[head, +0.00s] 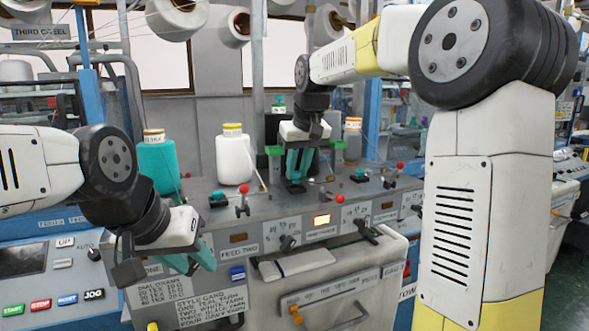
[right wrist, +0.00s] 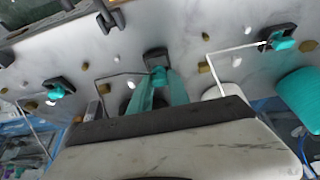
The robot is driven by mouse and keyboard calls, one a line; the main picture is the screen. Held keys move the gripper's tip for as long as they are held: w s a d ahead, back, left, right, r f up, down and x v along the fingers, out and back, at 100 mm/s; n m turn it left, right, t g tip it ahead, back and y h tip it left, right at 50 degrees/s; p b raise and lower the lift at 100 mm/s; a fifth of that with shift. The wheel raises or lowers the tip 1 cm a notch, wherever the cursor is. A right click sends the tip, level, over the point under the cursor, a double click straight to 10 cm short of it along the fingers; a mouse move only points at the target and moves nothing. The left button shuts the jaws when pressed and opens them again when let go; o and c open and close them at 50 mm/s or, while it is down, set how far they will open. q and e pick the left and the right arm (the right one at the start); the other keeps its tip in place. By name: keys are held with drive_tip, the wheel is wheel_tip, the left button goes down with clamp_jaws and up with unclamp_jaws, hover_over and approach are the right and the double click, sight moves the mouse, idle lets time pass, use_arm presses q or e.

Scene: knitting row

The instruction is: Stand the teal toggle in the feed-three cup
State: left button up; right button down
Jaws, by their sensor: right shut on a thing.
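My right gripper (head: 298,170) points down over the machine's grey top, with its teal fingers shut on the teal toggle. In the right wrist view the toggle (right wrist: 158,72) shows as a small teal end between the fingertips (right wrist: 160,85), right at a black cup (right wrist: 155,55). This middle cup appears to be the feed-three cup; its label is not legible. The fingers hide most of the toggle, so I cannot tell whether it rests in the cup.
Neighbouring black cups with teal pieces stand to the left (head: 218,199) and right (head: 360,175). Red-knobbed levers (head: 243,200) and thin wire guides rise near the cups.

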drive_tip(key=shift+f, duration=1.05)
drive_tip(key=c, duration=1.1)
unclamp_jaws()
drive_tip(key=shift+c, duration=0.2)
drive_tip(key=v, duration=0.7)
drive_tip(key=shift+r, duration=0.4)
drive_tip(key=shift+s, duration=0.15)
drive_tip(key=s+d+f+m, duration=0.1)
drive_tip(key=s+f, duration=0.3)
drive_tip(key=s, duration=0.4)
drive_tip(key=s+d+f+m+t, duration=0.1)
drive_tip(key=s+d+f, duration=0.3)
drive_tip(key=s, duration=0.4)
drive_tip(key=s+d+f+m, duration=0.1)
drive_tip(key=s+d+f, duration=0.2)
drive_tip(key=s, duration=0.5)
drive_tip(key=shift+d+f+t+y, duration=0.15)
drive_tip(key=shift+f+t+y, duration=0.2)
drive_tip(key=shift+f, duration=0.35)
